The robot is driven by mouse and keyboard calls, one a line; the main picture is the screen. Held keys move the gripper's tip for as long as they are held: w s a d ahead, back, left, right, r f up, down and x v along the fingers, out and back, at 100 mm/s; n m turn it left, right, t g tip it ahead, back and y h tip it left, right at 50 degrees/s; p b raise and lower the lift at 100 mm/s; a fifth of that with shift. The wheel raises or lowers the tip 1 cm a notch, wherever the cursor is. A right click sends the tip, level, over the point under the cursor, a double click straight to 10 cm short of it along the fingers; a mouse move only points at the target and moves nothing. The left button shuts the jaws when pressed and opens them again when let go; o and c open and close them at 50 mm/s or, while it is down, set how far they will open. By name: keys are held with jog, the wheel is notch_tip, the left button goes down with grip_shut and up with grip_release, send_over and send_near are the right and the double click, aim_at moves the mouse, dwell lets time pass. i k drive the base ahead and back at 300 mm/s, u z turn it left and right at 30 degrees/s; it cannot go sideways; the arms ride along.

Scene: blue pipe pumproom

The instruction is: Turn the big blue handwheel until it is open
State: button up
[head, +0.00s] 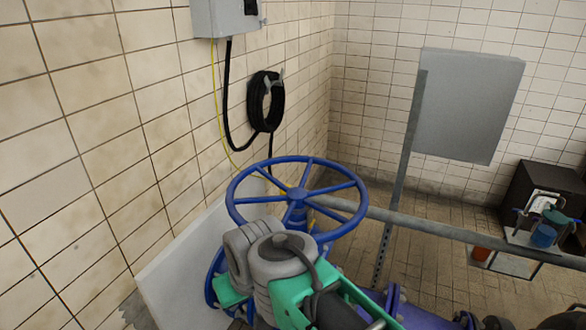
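The big blue handwheel (297,194) lies nearly flat in the lower middle of the head view. It has several spokes and a round hub, and its rim shows almost whole. My grey and green arm stands in front of its near side and covers a little of the near rim. My gripper's fingers do not show, so I cannot tell whether they touch the wheel. A second blue wheel (212,283) shows in part lower down at the left, partly behind my arm.
A grey rail (440,228) runs from the wheel to the right edge, with an upright post beside it. A grey panel (468,105) stands behind. A tiled wall with a grey box (222,18) and a coiled black hose (266,100) is close on the left. Purple pipework (415,315) lies below.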

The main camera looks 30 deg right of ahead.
aim_at(295, 197)
jog(key=k, duration=0.4)
jog(key=z, duration=0.75)
jog(key=i, duration=1)
